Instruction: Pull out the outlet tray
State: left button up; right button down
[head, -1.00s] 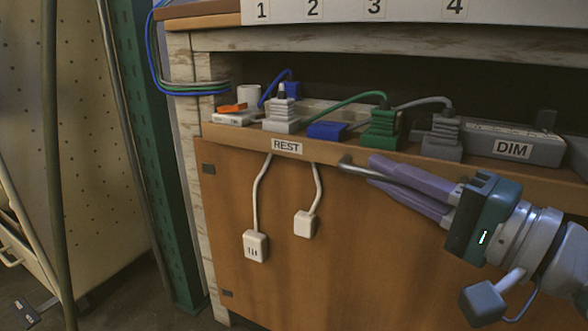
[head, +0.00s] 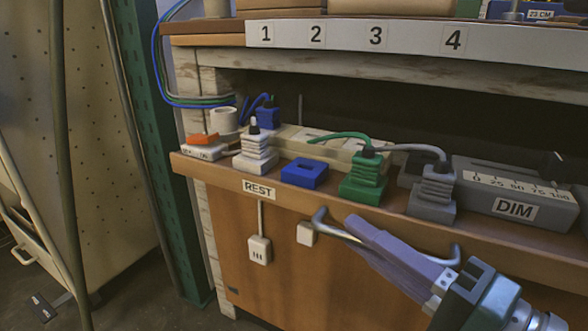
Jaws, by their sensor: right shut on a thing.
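The outlet tray (head: 215,174) is a wooden shelf under the bench top, with a "REST" label on its front edge. It stands out from the bench and carries plugs and power strips. A curved metal handle (head: 322,214) is fixed along its front edge. My right gripper (head: 362,236), with purple fingers, is shut on this handle near its middle. The fingers cover part of the bar. My left gripper is not in view.
On the tray are a white plug stack (head: 256,150), a blue block (head: 304,173), a green plug (head: 364,178), a grey plug (head: 433,190) and a grey "DIM" box (head: 515,195). Two white sockets hang below. The numbered bench top (head: 345,35) overhangs.

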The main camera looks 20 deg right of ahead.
jog(key=s+a+p, duration=0.2)
jog(key=s+a, duration=0.3)
jog(key=a, duration=0.1)
jog(key=shift+s+r, duration=0.1)
jog(key=c, duration=0.9)
grip_release()
jog(key=shift+s, duration=0.1)
